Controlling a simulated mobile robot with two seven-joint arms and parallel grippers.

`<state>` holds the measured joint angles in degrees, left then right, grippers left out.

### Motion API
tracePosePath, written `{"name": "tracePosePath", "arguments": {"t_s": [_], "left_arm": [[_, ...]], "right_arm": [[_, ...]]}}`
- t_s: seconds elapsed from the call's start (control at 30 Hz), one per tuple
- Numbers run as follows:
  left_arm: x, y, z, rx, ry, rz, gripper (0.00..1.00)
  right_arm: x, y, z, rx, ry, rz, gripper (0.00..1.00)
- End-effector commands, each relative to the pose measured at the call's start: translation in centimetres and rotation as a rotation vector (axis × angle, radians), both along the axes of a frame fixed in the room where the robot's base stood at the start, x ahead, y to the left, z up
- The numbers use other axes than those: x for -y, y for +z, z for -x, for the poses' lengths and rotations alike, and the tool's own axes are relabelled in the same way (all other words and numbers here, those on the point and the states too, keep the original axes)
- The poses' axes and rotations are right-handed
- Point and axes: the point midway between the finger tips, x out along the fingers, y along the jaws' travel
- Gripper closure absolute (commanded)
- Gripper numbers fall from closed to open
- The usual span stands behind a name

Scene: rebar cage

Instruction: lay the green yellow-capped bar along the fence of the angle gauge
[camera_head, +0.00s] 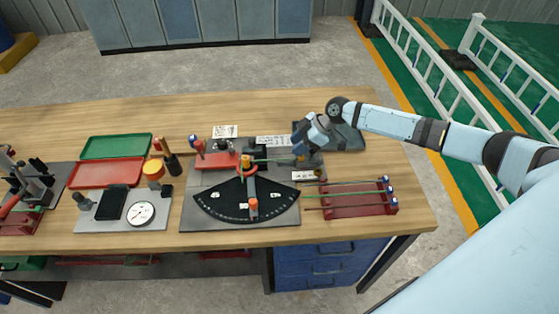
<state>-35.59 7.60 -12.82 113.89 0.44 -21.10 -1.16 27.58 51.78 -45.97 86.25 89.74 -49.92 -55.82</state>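A thin green bar (272,160) with a yellow cap (245,161) at its left end lies or hangs roughly level across the top of the angle gauge. The gauge has a black fan-shaped dial (225,203) with white marks and an orange-red arm with an orange knob (253,203). My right gripper (300,157) is at the bar's right end, coming in from the right. Its fingertips are small and partly hidden, so I cannot tell whether they grip the bar. Whether the bar touches the fence is also unclear. My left gripper is out of view.
A red rack (358,203) with several blue-capped bars stands to the right of the gauge. Green (117,147) and red (106,173) trays, a round dial (141,213) and small tools are at the left. Bare wood (280,108) lies behind.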

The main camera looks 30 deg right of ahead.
Motion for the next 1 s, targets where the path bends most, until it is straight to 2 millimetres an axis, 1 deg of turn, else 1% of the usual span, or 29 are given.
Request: {"name": "tracePosePath", "arguments": {"t_s": [0.03, 0.3, 0.33, 0.4, 0.6, 0.93, 0.97, 1.0], "left_arm": [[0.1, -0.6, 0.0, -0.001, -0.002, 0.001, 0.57], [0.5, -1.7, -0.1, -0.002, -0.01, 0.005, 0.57], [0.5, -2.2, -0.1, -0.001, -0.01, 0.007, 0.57], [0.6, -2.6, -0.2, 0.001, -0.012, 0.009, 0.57], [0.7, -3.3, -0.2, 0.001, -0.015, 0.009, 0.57], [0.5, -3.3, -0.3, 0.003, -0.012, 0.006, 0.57], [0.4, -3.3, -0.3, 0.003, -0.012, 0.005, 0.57], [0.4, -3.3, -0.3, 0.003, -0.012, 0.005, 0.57]], "right_arm": [[-0.6, -0.9, -0.2, -0.001, 0.001, -0.002, 0.62], [-2.8, -3.9, -1.3, -0.001, 0.001, -0.001, 0.62], [-3.1, -4.5, -1.4, -0.002, 0.002, -0.002, 0.62], [-3.6, -5.0, -1.6, -0.001, 0.002, -0.003, 0.62], [-4.3, -5.7, -2.0, -0.002, 0.002, -0.002, 0.62], [-4.5, -5.7, -2.0, -0.001, 0.001, -0.001, 0.62], [-4.5, -5.7, -2.0, -0.001, 0.001, -0.001, 0.63], [-4.4, -5.7, -2.0, -0.001, 0.001, -0.001, 0.67]]}}
